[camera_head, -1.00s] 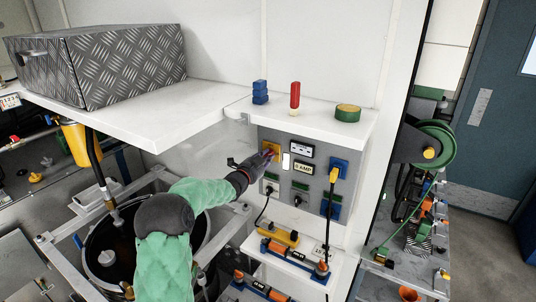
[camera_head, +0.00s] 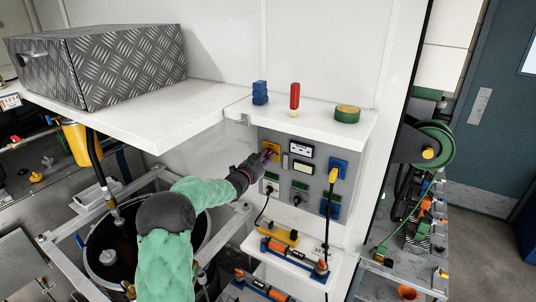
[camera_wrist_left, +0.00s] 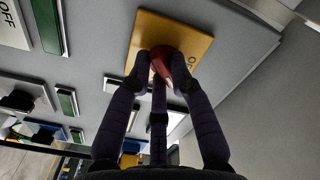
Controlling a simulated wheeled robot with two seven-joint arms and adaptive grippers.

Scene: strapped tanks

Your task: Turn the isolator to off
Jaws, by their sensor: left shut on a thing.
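The isolator is a yellow plate (camera_head: 270,147) with a red handle at the upper left of the grey panel (camera_head: 312,192). In the left wrist view the yellow plate (camera_wrist_left: 200,42) fills the upper middle, and the red handle (camera_wrist_left: 181,73) stands out from it. My left gripper (camera_head: 268,155) is at the isolator, its dark fingers (camera_wrist_left: 168,82) shut around the red handle. The fingers hide part of the handle and plate, and letters on the plate show only in part. My right gripper is not in view.
Beside the isolator are a display (camera_head: 301,150), a label plate (camera_head: 303,167) and several sockets with black cables. A white shelf (camera_head: 320,118) above holds a blue stack, a red cylinder and a green roll (camera_head: 347,114). A lower shelf holds a yellow block (camera_head: 280,235).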

